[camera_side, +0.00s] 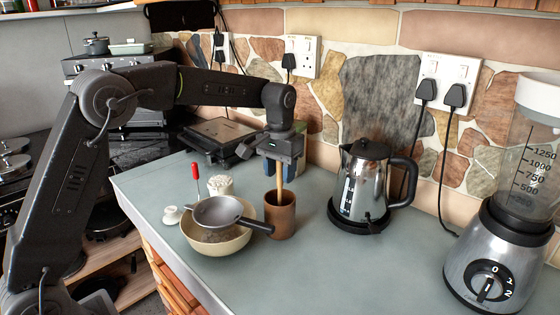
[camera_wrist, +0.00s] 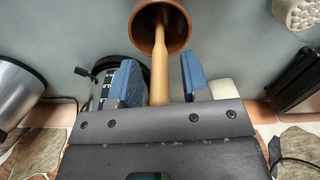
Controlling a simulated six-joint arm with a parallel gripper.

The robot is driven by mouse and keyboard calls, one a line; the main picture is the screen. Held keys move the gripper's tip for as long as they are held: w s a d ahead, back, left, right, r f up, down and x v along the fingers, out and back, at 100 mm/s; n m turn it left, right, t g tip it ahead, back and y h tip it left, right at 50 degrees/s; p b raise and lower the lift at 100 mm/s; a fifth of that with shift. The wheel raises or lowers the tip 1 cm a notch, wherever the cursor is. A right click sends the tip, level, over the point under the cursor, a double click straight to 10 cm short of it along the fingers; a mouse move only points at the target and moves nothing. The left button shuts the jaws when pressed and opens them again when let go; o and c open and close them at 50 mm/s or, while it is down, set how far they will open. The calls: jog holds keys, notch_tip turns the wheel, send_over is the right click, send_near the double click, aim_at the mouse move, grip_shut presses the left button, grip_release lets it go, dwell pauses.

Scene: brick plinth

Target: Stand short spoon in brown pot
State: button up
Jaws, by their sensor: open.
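The brown pot (camera_side: 281,217) stands on the counter between the bowl and the kettle. Its round mouth shows at the top of the wrist view (camera_wrist: 138,27). The short wooden spoon (camera_side: 280,184) stands nearly upright with its lower end inside the pot. In the wrist view its pale handle (camera_wrist: 160,72) runs from the pot toward my gripper. My gripper (camera_side: 281,172) is above the pot, pointing down. Its two blue fingers (camera_wrist: 159,65) are open, one on each side of the handle, with gaps visible. The spoon's lower end is partly hidden by the pot wall.
A cream bowl (camera_side: 213,246) with a strainer (camera_side: 217,210) sits left of the pot, the strainer's handle reaching close to it. A kettle (camera_side: 365,187) stands to the right and a blender (camera_side: 492,250) farther right. The counter front between pot and blender is clear.

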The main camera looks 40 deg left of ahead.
notch_tip(320, 180, up, 11)
jog(key=shift+r, duration=0.6)
jog(key=shift+s+r, duration=0.15)
jog(key=shift+s, duration=0.05)
jog(key=s+d+r+m+t, duration=0.1)
jog(key=s+t, duration=0.2)
jog(key=s, duration=1.3)
jog(key=s+f+t, duration=0.2)
jog(key=s+f, duration=0.7)
jog(key=s, duration=0.4)
jog(key=shift+s+d+f+m+t, duration=0.2)
jog(key=shift+f+m+t, duration=0.1)
jog(key=shift+m, duration=0.1)
